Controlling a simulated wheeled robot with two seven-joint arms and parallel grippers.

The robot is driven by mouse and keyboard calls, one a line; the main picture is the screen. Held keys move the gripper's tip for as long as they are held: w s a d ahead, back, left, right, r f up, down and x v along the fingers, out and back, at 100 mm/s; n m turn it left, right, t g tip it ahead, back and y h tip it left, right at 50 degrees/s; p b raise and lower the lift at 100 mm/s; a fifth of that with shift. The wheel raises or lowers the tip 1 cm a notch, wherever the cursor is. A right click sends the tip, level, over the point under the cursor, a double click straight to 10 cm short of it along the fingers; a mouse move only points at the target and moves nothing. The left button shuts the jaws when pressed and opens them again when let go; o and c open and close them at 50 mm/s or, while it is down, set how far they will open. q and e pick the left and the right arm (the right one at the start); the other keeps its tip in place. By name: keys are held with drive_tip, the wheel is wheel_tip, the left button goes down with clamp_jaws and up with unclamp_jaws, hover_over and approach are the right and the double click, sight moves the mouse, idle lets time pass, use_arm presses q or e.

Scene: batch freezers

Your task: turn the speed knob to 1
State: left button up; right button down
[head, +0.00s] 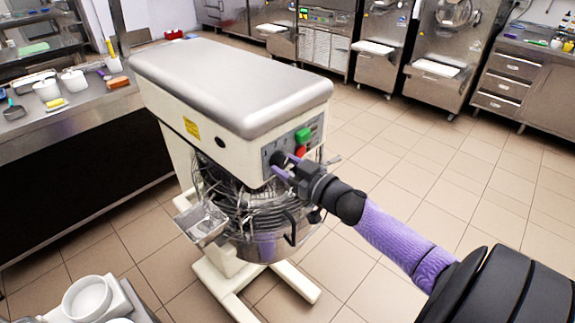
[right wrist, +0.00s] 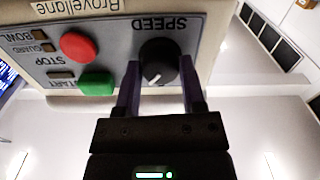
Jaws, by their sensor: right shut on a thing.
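The black speed knob (right wrist: 158,65) is on the mixer's control panel, under the label SPEED, which appears upside down in the right wrist view. A white mark shows on the knob; I cannot read which number it points to. My right gripper (right wrist: 160,85) is shut on the knob, with one purple finger on each side. In the head view, my right gripper (head: 284,166) reaches the panel from the right and mostly covers the knob. The mixer (head: 225,85) is a cream machine with a wire guard and metal bowl below. My left gripper is not in view.
A red stop button (right wrist: 79,46) and a green start button (right wrist: 97,83) sit beside the knob. A metal chute (head: 203,222) sticks out from the guard. A counter (head: 60,125) with containers stands at the left. White bowls (head: 88,297) are at the lower left. Tiled floor at right is clear.

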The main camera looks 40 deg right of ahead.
drive_tip(key=shift+n+p, duration=0.3)
drive_tip(key=shift+n, duration=0.9)
drive_tip(key=n, duration=0.4)
drive_tip(key=shift+d+n, duration=0.1)
drive_tip(key=shift+n, duration=0.2)
drive_tip(key=n, duration=0.2)
drive_tip(key=shift+n, duration=0.3)
drive_tip(key=n, duration=0.3)
drive_tip(key=shift+n, duration=1.5)
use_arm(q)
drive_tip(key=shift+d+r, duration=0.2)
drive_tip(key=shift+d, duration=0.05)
use_arm(e)
drive_tip(key=shift+n, duration=0.4)
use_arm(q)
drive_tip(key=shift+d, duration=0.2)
use_arm(e)
drive_tip(key=shift+n, duration=0.3)
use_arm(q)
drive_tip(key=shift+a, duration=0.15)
